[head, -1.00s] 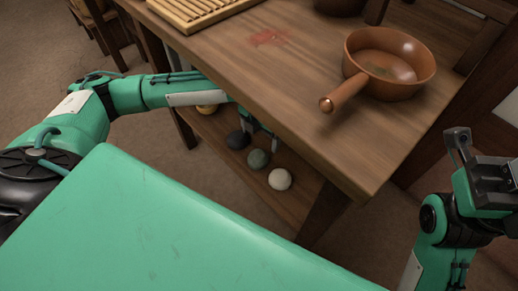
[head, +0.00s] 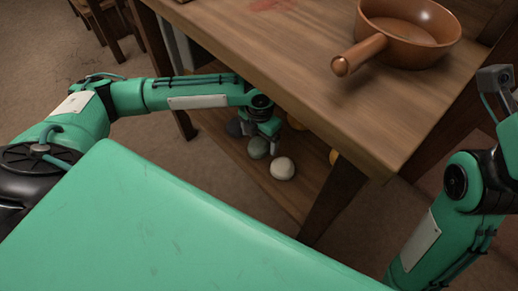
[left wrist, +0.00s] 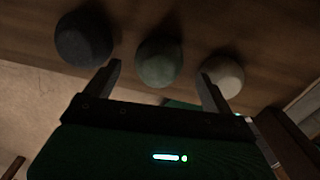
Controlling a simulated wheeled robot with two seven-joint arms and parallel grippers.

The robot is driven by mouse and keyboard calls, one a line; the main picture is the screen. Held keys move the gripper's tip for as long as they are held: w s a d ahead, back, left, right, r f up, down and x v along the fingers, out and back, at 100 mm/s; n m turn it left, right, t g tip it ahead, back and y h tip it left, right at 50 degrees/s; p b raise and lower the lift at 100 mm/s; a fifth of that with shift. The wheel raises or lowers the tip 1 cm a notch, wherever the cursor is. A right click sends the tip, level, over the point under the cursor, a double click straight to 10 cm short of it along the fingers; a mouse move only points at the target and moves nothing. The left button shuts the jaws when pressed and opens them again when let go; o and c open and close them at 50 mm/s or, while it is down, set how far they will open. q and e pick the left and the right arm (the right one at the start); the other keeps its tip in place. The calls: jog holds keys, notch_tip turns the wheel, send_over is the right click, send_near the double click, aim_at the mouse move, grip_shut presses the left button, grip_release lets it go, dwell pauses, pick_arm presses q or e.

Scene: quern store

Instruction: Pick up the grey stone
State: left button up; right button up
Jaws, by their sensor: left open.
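Three rounded stones lie in a row on the low shelf under the table: a dark slate-grey one (head: 234,127), a green-grey one (head: 257,148) and a pale one (head: 282,169). Which is meant by grey is not certain from colour alone. My left gripper (head: 262,137) is open and empty, pointing down at the row beside the green-grey stone. In the left wrist view, the green-grey stone (left wrist: 159,60) shows between the open fingers, the dark stone (left wrist: 84,37) left and the pale stone (left wrist: 222,75) right. Contact cannot be told. My right gripper (head: 496,80) is cut off at the right edge.
The wooden tabletop (head: 290,50) overhangs the shelf (head: 240,164) close above my left arm. A brown pan (head: 405,35) stands on the table, handle towards me. Yellow things (head: 334,157) lie farther back on the shelf. A table leg (head: 330,203) stands right of the stones.

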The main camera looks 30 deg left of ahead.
aim_at(259, 142)
pick_arm(q)
jog(key=shift+a+f+b, duration=0.1)
jog(key=shift+f+b, duration=0.85)
jog(key=shift+f, duration=0.75)
jog(key=c, duration=1.3)
